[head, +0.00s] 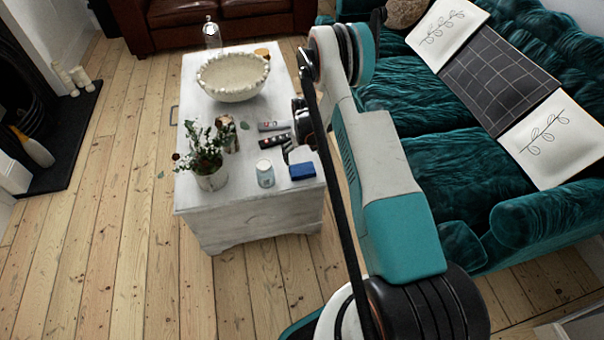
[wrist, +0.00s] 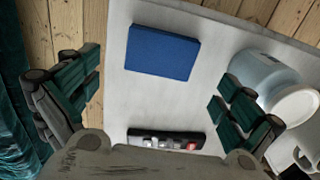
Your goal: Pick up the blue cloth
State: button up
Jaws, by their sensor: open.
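The blue cloth (head: 302,171) is a small folded rectangle lying flat near the front right corner of the white coffee table (head: 255,222). In the wrist view the blue cloth (wrist: 162,52) lies ahead of my gripper, roughly centred between the fingers and apart from them. My gripper (wrist: 160,95) is open and empty, with its dark green finger pads spread wide. In the head view my arm covers part of the gripper, which is above the table's right edge, just behind the cloth.
A candle jar (head: 265,173) stands left of the cloth. Remotes (head: 274,142) lie behind it, one also below the cloth in the wrist view (wrist: 166,139). A potted plant (head: 211,179) and a large bowl (head: 233,77) are also on the table. A teal sofa (head: 430,150) stands to the right.

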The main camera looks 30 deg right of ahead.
aim_at(302, 169)
jog(key=shift+w+a+f+b, duration=0.1)
jog(key=shift+f+b, duration=0.75)
jog(key=shift+f, duration=1.1)
jog(key=shift+w+a+f+b, duration=0.1)
jog(key=shift+f+b, duration=0.75)
jog(key=shift+f, duration=1.05)
jog(key=shift+r, duration=0.1)
jog(key=c, duration=0.8)
